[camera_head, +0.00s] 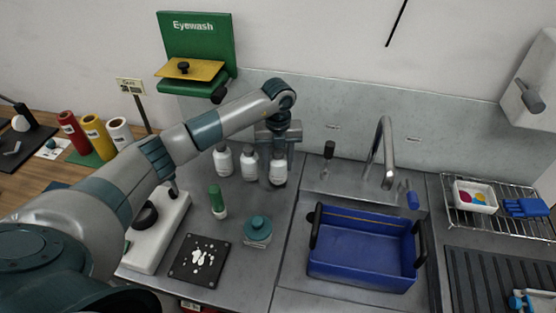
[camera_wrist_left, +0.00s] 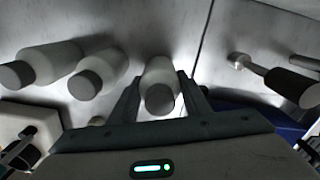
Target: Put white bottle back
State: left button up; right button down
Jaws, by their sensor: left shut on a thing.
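Three white bottles with dark caps stand in a row by the back wall in the head view: a left one (camera_head: 223,160), a middle one (camera_head: 249,164) and a right one (camera_head: 278,171). My left gripper (camera_head: 277,150) reaches down over the right bottle and is shut on it. In the left wrist view the held white bottle (camera_wrist_left: 160,84) sits between the two fingers of my left gripper (camera_wrist_left: 158,98), its dark cap towards the camera. The other two bottles show to its left there. I cannot tell whether the held bottle touches the counter. My right gripper is not in view.
A green-capped bottle (camera_head: 217,201), a teal-lidded jar (camera_head: 257,231) and a black plate (camera_head: 199,260) stand in front of the row. A blue tub (camera_head: 362,250) lies to the right, below the tap (camera_head: 385,155). A wire rack (camera_head: 525,222) is further right.

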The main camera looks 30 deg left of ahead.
pick_arm(q)
jog(key=shift+f, duration=0.35)
jog(key=o, duration=1.3)
jog(key=shift+f, duration=0.1)
